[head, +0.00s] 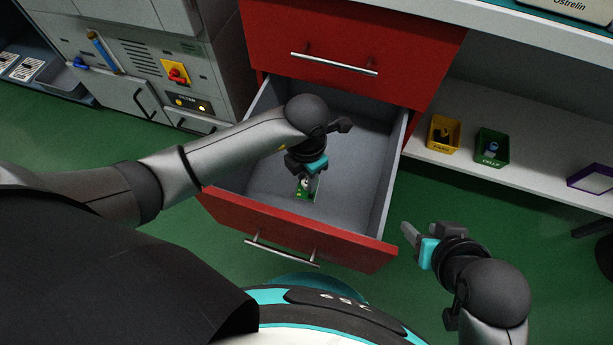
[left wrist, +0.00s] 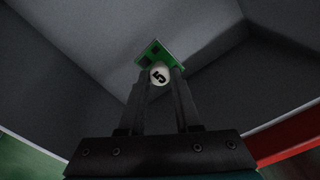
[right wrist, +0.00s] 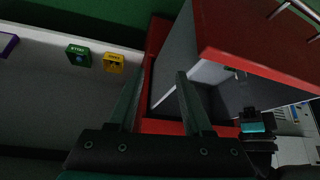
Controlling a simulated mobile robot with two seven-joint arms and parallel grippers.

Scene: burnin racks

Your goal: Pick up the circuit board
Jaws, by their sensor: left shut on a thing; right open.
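The circuit board (head: 303,194) is a small green board with a round white part, inside the open red drawer (head: 325,238). In the left wrist view the board (left wrist: 152,50) shows at the fingertips, with a white disc marked 5 on it. My left gripper (head: 305,182) reaches down into the drawer and is shut on the board; the left wrist view shows its fingers (left wrist: 160,82) at the white disc. Whether the board touches the drawer floor I cannot tell. My right gripper (head: 412,236) is open and empty, outside the drawer to its right.
A closed red drawer (head: 345,35) is above the open one. On the shelf at right stand a yellow bin (head: 443,134), a green bin (head: 491,148) and a purple-edged bin (head: 592,178). A grey machine (head: 150,70) stands at left. The drawer walls surround my left gripper.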

